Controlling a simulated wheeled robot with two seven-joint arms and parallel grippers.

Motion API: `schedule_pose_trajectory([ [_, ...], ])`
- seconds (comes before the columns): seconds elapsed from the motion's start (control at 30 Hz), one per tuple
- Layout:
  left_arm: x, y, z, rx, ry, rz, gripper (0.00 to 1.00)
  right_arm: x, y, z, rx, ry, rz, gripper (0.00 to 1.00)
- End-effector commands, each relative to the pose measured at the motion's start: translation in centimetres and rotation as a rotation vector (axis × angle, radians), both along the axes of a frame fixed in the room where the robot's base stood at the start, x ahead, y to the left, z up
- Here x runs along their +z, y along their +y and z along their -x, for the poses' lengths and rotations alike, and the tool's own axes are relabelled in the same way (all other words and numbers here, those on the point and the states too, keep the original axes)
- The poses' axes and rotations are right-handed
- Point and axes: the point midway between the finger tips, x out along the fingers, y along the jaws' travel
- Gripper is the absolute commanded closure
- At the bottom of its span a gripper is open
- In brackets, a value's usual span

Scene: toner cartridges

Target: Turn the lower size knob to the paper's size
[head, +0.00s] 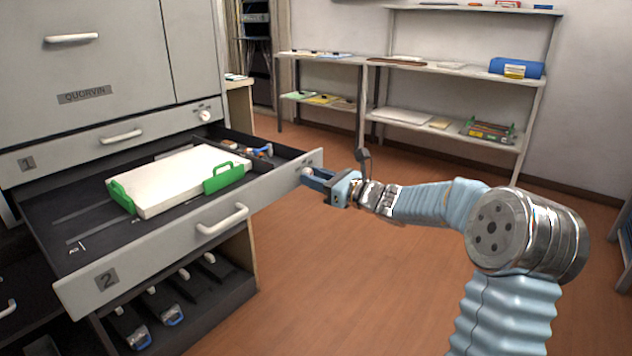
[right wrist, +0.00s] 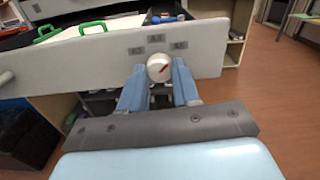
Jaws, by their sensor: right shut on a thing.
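The lower size knob (right wrist: 159,68) is a round white dial with a red pointer mark, on the front panel of open drawer 2 (head: 160,247). The mark slants toward the upper right in the right wrist view. Three small grey label plates (right wrist: 155,38) sit around the knob, too blurred to read. My right gripper (head: 312,176) is shut on the knob, with one blue finger on each side of it; it also shows in the right wrist view (right wrist: 159,80). A white paper stack (head: 180,178) lies in the drawer between green guides (head: 223,178). My left gripper is out of view.
The upper drawer 1 (head: 75,152) is closed and has its own white knob (head: 204,115). Toner cartridges (head: 165,305) stand in a low compartment below drawer 2. Shelves (head: 450,72) with paper and boxes stand at the back. The floor to the right is clear.

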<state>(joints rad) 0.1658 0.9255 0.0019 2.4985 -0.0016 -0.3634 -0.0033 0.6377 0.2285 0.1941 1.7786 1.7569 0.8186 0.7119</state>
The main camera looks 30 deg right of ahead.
Motion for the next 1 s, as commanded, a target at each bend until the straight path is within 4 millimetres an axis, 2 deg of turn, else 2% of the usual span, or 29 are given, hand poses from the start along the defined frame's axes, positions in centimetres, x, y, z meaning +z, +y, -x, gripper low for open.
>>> schedule_pose_trajectory([
  [0.03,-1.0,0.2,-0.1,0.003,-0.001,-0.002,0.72,-0.5,0.0,0.0,0.000,-0.010,0.022,0.99],
  [0.17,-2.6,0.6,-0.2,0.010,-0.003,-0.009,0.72,-0.7,0.0,0.0,0.001,-0.045,0.103,0.99],
  [0.6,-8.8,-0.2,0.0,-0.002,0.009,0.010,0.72,-0.7,0.0,0.0,0.001,-0.193,0.458,0.99],
  [1.0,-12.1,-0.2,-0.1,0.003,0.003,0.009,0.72,-0.3,0.0,-0.1,0.002,-0.285,0.686,0.99],
])
